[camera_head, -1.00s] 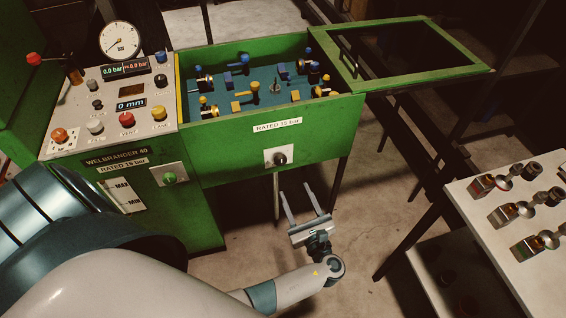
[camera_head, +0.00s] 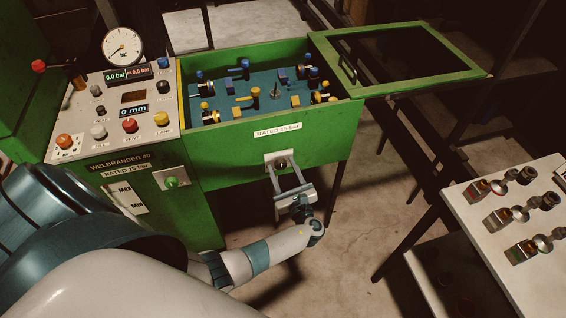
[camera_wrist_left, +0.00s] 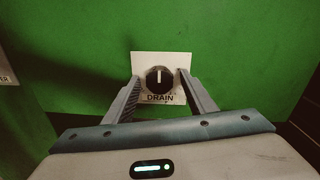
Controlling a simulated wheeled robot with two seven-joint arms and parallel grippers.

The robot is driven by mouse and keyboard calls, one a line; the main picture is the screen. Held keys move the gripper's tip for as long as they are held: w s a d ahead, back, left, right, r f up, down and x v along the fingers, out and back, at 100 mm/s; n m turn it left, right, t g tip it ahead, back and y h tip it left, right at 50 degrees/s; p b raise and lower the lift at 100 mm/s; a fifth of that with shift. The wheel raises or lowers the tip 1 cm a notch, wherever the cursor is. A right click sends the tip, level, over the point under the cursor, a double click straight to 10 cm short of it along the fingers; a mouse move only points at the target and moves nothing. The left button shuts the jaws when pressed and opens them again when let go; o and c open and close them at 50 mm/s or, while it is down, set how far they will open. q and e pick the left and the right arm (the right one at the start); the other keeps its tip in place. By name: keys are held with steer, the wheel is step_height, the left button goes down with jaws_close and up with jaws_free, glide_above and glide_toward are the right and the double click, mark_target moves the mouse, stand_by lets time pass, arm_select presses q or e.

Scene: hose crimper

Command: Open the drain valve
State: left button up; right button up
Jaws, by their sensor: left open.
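The drain valve (camera_wrist_left: 159,79) is a round black knob with a white line pointing straight up, on a white plate (camera_wrist_left: 146,63) marked DRAIN on the green box front. In the head view the knob (camera_head: 281,163) sits below the RATED 15 bar label. My left gripper (camera_head: 286,172) is open, one finger on each side of the knob. In the left wrist view its fingers (camera_wrist_left: 158,87) flank the plate's left and right edges; I cannot tell whether they touch anything. My right gripper is not in view.
A green control knob (camera_head: 171,182) is on the cabinet to the left. The open lid frame (camera_head: 470,73) extends right of the box. A white table (camera_head: 465,225) with several fittings stands at the right.

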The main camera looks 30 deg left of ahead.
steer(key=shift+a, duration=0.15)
arm_select(q)
steer(key=c, duration=1)
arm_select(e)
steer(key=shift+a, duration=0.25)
